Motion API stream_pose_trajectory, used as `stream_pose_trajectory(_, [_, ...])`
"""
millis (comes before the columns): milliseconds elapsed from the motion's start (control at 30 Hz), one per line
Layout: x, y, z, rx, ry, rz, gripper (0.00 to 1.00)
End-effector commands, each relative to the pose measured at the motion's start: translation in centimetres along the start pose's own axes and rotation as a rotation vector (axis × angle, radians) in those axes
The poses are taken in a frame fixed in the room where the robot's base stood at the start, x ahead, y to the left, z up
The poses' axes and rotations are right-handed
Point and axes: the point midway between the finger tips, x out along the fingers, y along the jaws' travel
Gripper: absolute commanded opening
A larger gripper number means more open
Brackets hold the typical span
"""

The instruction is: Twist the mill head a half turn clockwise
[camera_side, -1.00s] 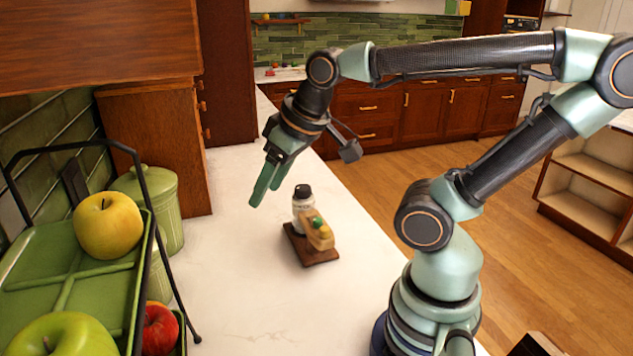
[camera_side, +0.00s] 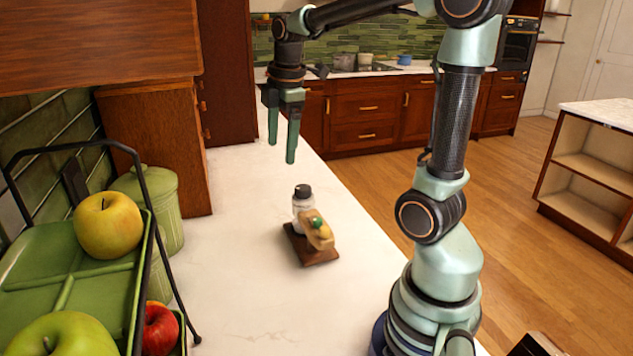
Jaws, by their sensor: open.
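The mill (camera_side: 302,208) appears to be the small white jar with a dark head (camera_side: 303,191). It stands upright at the back of a brown wooden board (camera_side: 318,257) on the counter. A tan block-like holder with green and yellow bits (camera_side: 318,232) stands in front of it and hides its lower right part. My gripper (camera_side: 281,154) is open and empty, with its two green fingers pointing down. It hangs above the mill and to its upper left in the picture, apart from it.
A green tiered rack (camera_side: 75,270) with a yellow apple (camera_side: 108,225), a green apple (camera_side: 62,335) and a red apple (camera_side: 160,328) stands at the left. A green canister (camera_side: 163,205) is behind it. The white counter (camera_side: 235,270) around the board is clear.

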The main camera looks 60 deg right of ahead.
Motion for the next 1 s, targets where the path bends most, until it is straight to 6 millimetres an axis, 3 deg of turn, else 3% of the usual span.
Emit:
stream_pose_trajectory(200, [1.9, 3.5, 4.9, -0.346, -0.008, -0.114, 0.82])
stream_pose_trajectory(400, [2.9, 4.7, 7.5, -0.538, 0.015, -0.169, 0.82])
stream_pose_trajectory(667, [4.4, 4.7, 8.0, -0.585, 0.023, -0.18, 0.82])
stream_pose_trajectory(1000, [10.6, 3.5, 8.1, -0.583, 0.024, -0.182, 0.82])
